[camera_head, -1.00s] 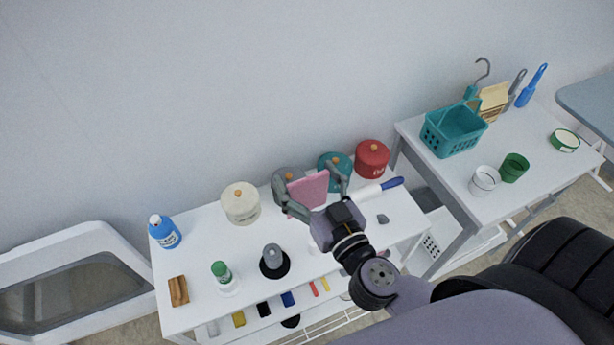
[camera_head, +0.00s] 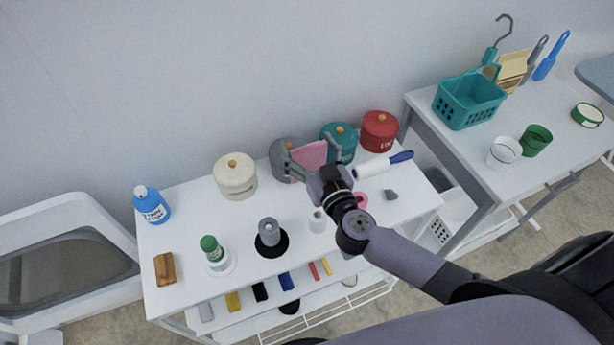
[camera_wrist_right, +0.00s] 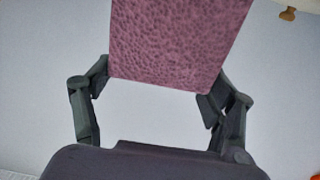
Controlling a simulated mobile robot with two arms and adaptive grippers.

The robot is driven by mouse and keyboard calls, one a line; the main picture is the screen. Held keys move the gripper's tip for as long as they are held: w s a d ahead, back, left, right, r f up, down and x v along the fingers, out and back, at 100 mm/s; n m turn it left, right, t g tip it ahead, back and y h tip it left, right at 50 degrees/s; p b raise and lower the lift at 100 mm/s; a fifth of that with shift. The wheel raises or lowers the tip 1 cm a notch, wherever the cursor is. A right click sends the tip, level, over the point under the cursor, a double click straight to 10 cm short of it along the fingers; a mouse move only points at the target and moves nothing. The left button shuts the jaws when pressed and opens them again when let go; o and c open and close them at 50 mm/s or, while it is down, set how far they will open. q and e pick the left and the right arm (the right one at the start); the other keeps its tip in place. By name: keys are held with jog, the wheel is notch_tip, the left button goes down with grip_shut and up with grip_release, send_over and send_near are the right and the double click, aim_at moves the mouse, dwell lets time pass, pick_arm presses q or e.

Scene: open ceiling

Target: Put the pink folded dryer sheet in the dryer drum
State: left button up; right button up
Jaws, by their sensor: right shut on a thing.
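The pink folded dryer sheet (camera_head: 309,156) is held up above the back of the white table, in front of the grey and teal canisters. My right gripper (camera_head: 313,163) is shut on the sheet. In the right wrist view the textured pink sheet (camera_wrist_right: 178,40) stands between the two fingers (camera_wrist_right: 160,85) and reaches past the top edge. A white-framed dryer door or front with a dark window (camera_head: 65,265) shows at the far left; I cannot see the drum opening. My left gripper is not in view.
A second table at right holds a teal basket (camera_head: 468,103).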

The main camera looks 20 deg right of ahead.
aim_at(309, 170)
notch_tip(309, 170, down, 4)
jog(key=shift+r+b, duration=0.25)
jog(key=shift+b, duration=0.3)
notch_tip(309, 170, down, 4)
jog(key=b, duration=0.2)
jog(key=shift+f+b, duration=0.1)
jog(key=shift+b, duration=0.2)
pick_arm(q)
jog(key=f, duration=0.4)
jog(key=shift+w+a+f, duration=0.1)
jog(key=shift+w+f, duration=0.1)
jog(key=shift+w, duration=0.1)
pick_arm(e)
jog(key=shift+o, duration=1.2)
jog(key=shift+f, duration=0.1)
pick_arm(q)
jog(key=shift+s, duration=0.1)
pick_arm(e)
jog(key=o, duration=0.5)
